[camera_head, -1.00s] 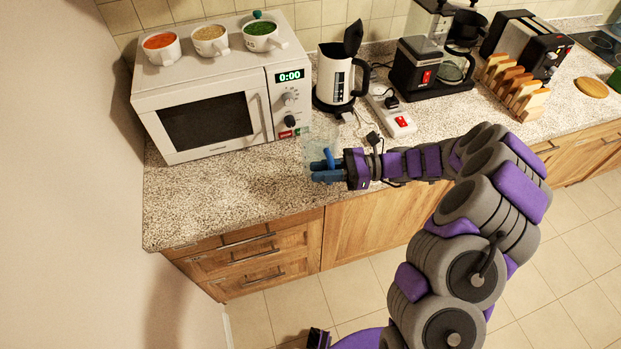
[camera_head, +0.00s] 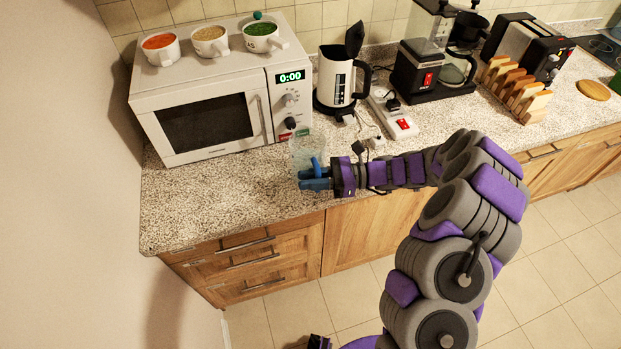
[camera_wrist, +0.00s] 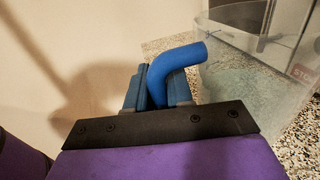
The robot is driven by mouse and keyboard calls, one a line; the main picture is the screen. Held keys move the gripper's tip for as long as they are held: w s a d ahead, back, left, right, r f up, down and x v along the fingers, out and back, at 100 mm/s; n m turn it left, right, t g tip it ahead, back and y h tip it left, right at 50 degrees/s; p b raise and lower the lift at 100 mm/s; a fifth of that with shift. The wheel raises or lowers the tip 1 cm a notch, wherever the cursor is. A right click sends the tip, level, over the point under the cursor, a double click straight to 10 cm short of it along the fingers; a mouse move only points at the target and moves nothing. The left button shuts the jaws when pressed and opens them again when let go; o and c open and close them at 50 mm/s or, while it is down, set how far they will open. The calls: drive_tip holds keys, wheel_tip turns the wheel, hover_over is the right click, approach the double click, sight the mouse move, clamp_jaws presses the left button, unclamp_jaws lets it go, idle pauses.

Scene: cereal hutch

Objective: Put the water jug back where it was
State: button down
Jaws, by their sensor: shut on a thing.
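The water jug (camera_head: 306,148) is a clear see-through vessel with a blue handle. My gripper (camera_head: 314,180) is shut on the blue handle, at the front part of the counter, in front of the microwave's right end. In the wrist view my gripper (camera_wrist: 158,92) has the handle between its fingers, and the clear jug body (camera_wrist: 250,65) is to the right. The jug looks upright. I cannot tell whether its base touches the counter.
The microwave (camera_head: 205,122) stands behind the jug with several cups on top. A white kettle (camera_head: 336,80), a power strip (camera_head: 398,122) and a coffee maker (camera_head: 430,70) stand to the right. The speckled counter (camera_head: 200,205) is clear at the front left.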

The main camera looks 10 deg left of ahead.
drive_tip(key=c, duration=1.2)
unclamp_jaws()
drive_tip(key=shift+a+f, duration=0.15)
drive_tip(key=shift+a, duration=0.1)
drive_tip(key=shift+o, duration=1)
drive_tip(key=shift+d, duration=0.1)
drive_tip(key=shift+d, duration=0.1)
drive_tip(key=p+v, duration=0.3)
drive_tip(key=v, duration=0.9)
drive_tip(key=s+a+r+n+g+h, duration=0.2)
drive_tip(key=s+r+n+h, duration=0.65)
drive_tip(key=s+r, duration=0.65)
drive_tip(key=s+d+n+t+h, duration=0.5)
drive_tip(key=s+d+h, duration=0.3)
drive_tip(key=s+d, duration=0.8)
drive_tip(key=s+t, duration=0.1)
drive_tip(key=s, duration=0.1)
drive_tip(key=shift+s+d+f+n, duration=0.35)
drive_tip(key=shift+s, duration=0.05)
